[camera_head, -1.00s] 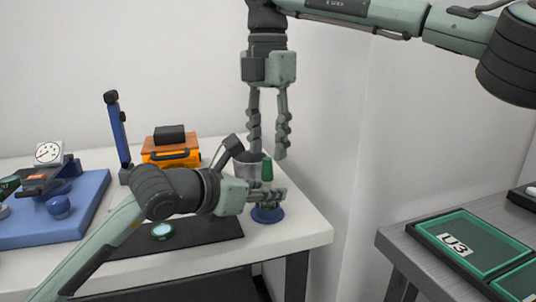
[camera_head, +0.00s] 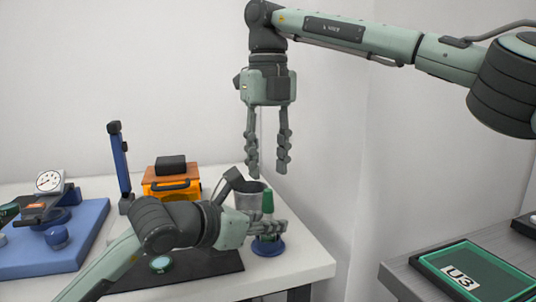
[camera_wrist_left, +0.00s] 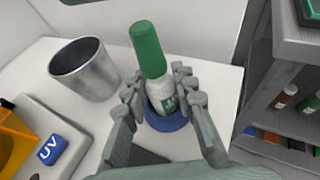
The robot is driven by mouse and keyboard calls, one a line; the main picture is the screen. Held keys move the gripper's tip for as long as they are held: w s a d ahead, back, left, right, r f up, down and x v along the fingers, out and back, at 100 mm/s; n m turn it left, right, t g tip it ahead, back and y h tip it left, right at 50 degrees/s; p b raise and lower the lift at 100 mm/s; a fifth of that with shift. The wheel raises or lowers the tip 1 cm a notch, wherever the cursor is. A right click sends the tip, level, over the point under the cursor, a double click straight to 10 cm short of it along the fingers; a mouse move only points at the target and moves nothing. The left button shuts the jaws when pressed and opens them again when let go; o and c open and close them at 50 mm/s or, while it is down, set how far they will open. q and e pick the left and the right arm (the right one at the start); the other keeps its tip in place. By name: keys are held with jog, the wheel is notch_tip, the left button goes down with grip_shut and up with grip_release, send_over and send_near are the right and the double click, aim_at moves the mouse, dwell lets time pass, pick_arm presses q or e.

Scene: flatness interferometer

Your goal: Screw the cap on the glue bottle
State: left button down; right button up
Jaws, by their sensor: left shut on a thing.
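The white glue bottle (camera_wrist_left: 160,92) stands upright in a round blue base (camera_head: 268,247), which also shows in the left wrist view (camera_wrist_left: 165,122). The green cap (camera_head: 267,201) sits on the bottle's top; it also shows in the left wrist view (camera_wrist_left: 147,50). I cannot tell how tightly it is seated. My left gripper (camera_head: 270,229) is shut around the bottle's body below the cap, hiding part of it. My right gripper (camera_head: 267,168) hangs above the cap, fingers pointing down, apart and empty.
A grey metal cup (camera_head: 250,195) stands just behind the bottle. An orange box (camera_head: 172,188), a blue upright post (camera_head: 121,163) and a blue plate (camera_head: 75,250) with a dial gauge (camera_head: 49,181) are to the left. A dark mat (camera_head: 205,265) lies under my left arm. The table's right edge is close.

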aim_at(268, 190)
jog(key=n, duration=0.5)
jog(key=shift+r, duration=0.25)
jog(key=n, duration=0.6)
jog(key=shift+r+n, duration=0.3)
jog(key=shift+n, duration=0.1)
jog(key=shift+f, duration=4.05)
jog(key=shift+c, duration=0.6)
grip_shut()
jog(key=shift+o, duration=1.2)
grip_release()
